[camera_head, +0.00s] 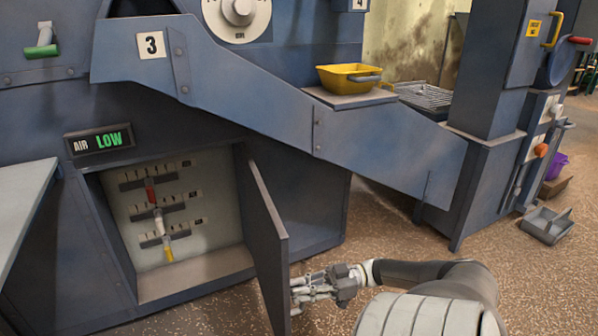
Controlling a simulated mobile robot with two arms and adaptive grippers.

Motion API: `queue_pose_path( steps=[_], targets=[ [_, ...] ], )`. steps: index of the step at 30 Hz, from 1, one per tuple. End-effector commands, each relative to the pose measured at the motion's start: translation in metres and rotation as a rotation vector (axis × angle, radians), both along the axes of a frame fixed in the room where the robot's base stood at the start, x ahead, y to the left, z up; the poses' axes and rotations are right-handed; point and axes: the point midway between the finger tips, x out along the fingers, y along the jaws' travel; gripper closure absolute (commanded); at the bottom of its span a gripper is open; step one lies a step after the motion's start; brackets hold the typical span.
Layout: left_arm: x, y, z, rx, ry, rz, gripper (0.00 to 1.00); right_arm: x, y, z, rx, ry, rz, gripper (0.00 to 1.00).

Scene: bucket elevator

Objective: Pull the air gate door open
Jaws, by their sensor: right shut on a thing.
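The air gate door (265,235) is a dark grey panel, hinged at the right side of a lit recess in the blue machine. It stands swung outward, with the recess open to view. My right gripper (298,290) is at the outer face of the door, near its lower free edge, and is shut on it. The exact part held, such as a handle, is hidden or too small to tell. My left gripper is not in view.
Inside the recess are red, white and yellow sliders (158,220) on slotted scales. An AIR sign (100,140) above reads LOW. A pale tabletop (22,205) is at left. A yellow bin (348,78) sits on a ledge. Speckled floor (390,235) right of the door is open.

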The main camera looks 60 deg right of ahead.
Motion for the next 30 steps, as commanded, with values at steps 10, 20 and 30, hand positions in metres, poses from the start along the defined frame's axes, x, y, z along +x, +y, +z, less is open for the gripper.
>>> queue_pose_path(
  steps=[10,20,30],
  targets=[
    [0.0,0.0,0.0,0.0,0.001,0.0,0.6,-0.001,0.001,-0.001,0.001,0.004,0.001,0.65],
    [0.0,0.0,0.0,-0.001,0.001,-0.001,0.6,-0.002,-0.002,-0.001,-0.001,0.002,0.0,0.65],
    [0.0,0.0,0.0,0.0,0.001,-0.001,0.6,-0.034,-0.036,-0.001,-0.001,0.003,-0.003,0.65]
  ],
)
